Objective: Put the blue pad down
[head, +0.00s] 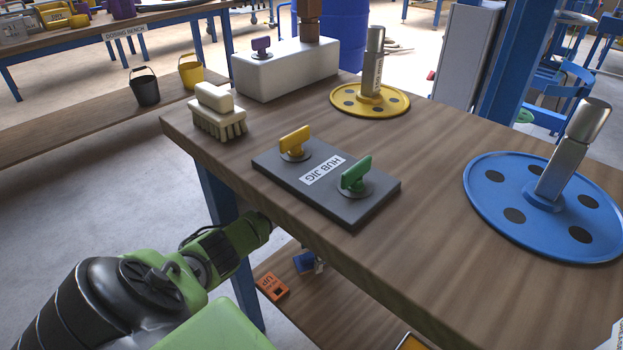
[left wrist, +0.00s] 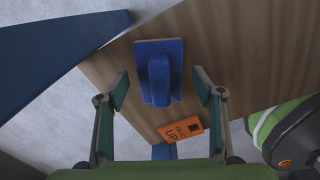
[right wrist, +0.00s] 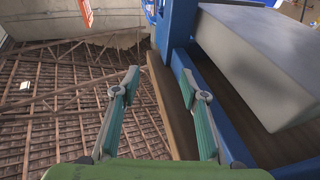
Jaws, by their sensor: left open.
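The blue pad (left wrist: 175,50), a flat blue plate with an upright blue grip, is on the wooden lower shelf in the left wrist view. A small blue part of it (head: 304,262) shows under the table in the head view. My left gripper (left wrist: 162,86) is open, its fingers on either side of the pad's grip with a gap on both sides. In the head view my left arm reaches under the table edge, which hides the fingertips. My right gripper (right wrist: 160,78) is open and empty, away from the pad.
An orange label block (left wrist: 181,129) lies on the shelf close to the pad. Above, the tabletop holds a grey hub jig (head: 360,209), a brush (head: 218,122), a yellow disc (head: 345,101) and a blue disc (head: 482,205). A blue table leg (head: 222,205) stands close to my left arm.

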